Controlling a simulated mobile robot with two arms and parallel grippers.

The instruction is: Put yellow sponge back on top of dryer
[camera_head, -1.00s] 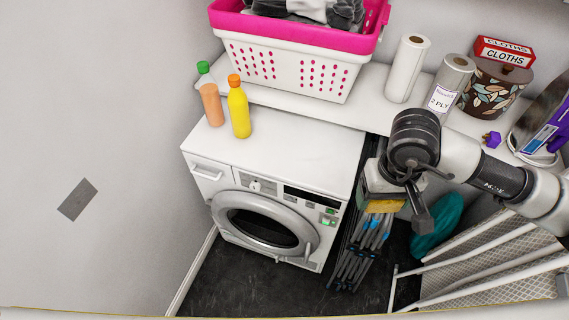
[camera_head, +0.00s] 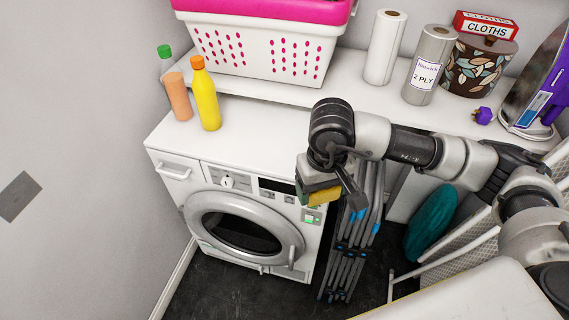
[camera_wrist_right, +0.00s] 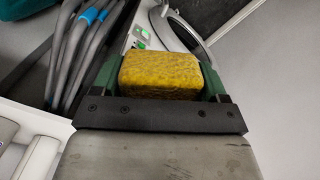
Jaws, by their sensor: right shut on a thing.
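The yellow sponge (camera_wrist_right: 160,75) is between the green fingers of my right gripper (camera_wrist_right: 158,82) in the right wrist view. In the head view, part of the sponge (camera_head: 325,198) shows below my right gripper (camera_head: 322,197), which is shut on it. The gripper hangs in front of the dryer's front right corner, by the control panel in the picture. My left gripper is not in view.
An orange bottle (camera_head: 178,98) and a yellow bottle (camera_head: 207,100) stand at the dryer top's back left. A pink and white basket (camera_head: 262,45) and paper rolls (camera_head: 384,48) stand on the shelf behind. A folded rack (camera_head: 352,245) stands right of the dryer.

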